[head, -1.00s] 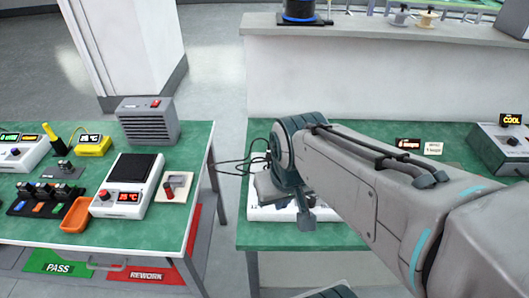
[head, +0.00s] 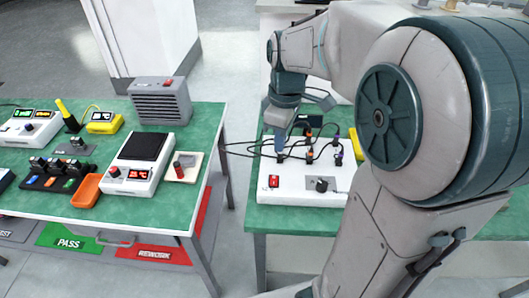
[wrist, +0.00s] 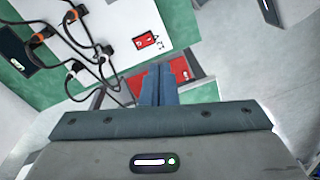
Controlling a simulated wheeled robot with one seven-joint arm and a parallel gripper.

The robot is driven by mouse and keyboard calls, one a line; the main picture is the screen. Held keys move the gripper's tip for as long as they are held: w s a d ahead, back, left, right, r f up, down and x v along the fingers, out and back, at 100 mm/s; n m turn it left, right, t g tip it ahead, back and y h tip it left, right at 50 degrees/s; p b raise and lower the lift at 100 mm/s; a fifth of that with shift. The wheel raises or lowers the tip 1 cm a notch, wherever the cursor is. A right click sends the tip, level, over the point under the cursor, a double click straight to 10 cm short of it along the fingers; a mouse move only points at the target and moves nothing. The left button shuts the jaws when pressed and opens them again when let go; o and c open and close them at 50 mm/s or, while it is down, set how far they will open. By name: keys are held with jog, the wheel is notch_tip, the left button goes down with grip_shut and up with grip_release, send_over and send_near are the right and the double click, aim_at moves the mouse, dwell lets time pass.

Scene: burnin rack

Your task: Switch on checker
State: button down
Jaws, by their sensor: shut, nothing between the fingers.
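The likely checker is a white box (head: 300,185) on the right green table. It has a red rocker switch (head: 274,181) at its front left, a black knob (head: 322,185) and several plugged cables on top. In the wrist view the red switch (wrist: 145,41) lies just beyond the fingers, slightly to their left. My gripper (head: 279,146) points down over the left part of the box, behind the switch in the head view. Its fingers (wrist: 160,68) are together and empty. Whether they touch anything is unclear.
Black cables (head: 309,150) loop around the box, close to my gripper. The left table holds a scale-like device (head: 140,165), a grey vented box (head: 160,102) with a red switch, and an orange tray (head: 87,191). A gap separates the two tables.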

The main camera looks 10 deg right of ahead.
aim_at(274, 183)
jog(key=w+n, duration=0.2)
jog(key=w+f+n+g, duration=0.1)
jog(key=w, duration=0.1)
jog(key=shift+d+f+n, duration=0.1)
jog(key=shift+f+n, duration=0.1)
jog(key=shift+n, duration=0.2)
jog(key=f, duration=0.4)
jog(key=s+f, duration=0.1)
jog(key=f, duration=0.9)
jog(key=shift+s+a, duration=0.25)
jog(key=shift+s, duration=0.05)
